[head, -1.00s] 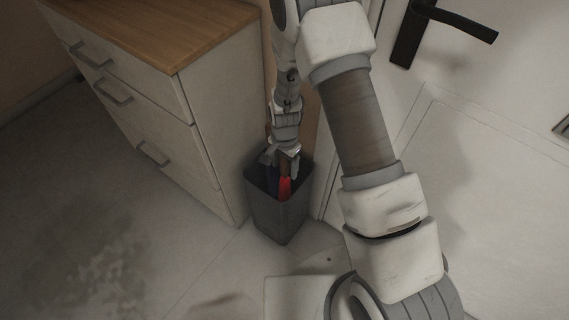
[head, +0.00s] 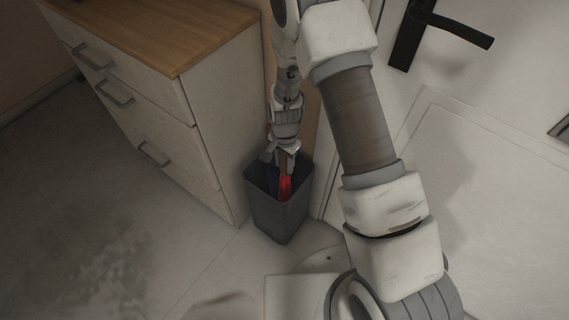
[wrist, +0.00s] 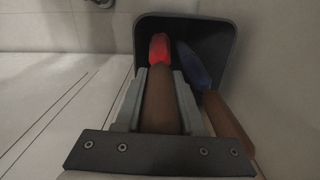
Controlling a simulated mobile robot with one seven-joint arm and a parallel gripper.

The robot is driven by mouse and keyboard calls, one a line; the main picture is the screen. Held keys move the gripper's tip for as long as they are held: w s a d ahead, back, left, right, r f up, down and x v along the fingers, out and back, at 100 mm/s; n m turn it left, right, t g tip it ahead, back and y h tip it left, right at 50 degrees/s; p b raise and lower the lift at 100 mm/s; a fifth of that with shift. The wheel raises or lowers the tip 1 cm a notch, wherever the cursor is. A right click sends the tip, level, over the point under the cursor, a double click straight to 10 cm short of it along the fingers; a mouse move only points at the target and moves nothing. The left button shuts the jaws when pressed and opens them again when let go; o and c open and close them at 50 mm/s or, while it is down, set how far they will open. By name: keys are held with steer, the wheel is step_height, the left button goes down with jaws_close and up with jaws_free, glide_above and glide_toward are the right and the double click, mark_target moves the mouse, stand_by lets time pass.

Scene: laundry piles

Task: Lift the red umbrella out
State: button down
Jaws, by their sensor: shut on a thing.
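The red umbrella (head: 285,187) stands in a dark grey bin (head: 275,220), its brown handle upward. In the wrist view its red part (wrist: 159,49) shows beyond the handle (wrist: 161,100), which lies between the fingers. My gripper (head: 283,153) is shut on the umbrella's brown handle, at about the height of the bin's rim. The umbrella's lower end is hidden inside the bin. A dark blue umbrella (wrist: 192,66) with a brown handle (wrist: 228,127) leans beside it, on the right in the wrist view and apart from my fingers.
A white drawer cabinet (head: 215,130) with a wooden top stands close left of the bin. A white door (head: 480,130) with a black handle (head: 450,24) is on the right. The floor (head: 100,220) at the left front is clear.

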step_height(320, 180, up, 21)
steer(key=p, duration=1.5)
steer(key=shift+r, duration=0.2)
step_height(320, 180, up, 23)
steer(key=p, duration=1.7)
steer(key=shift+d, duration=0.1)
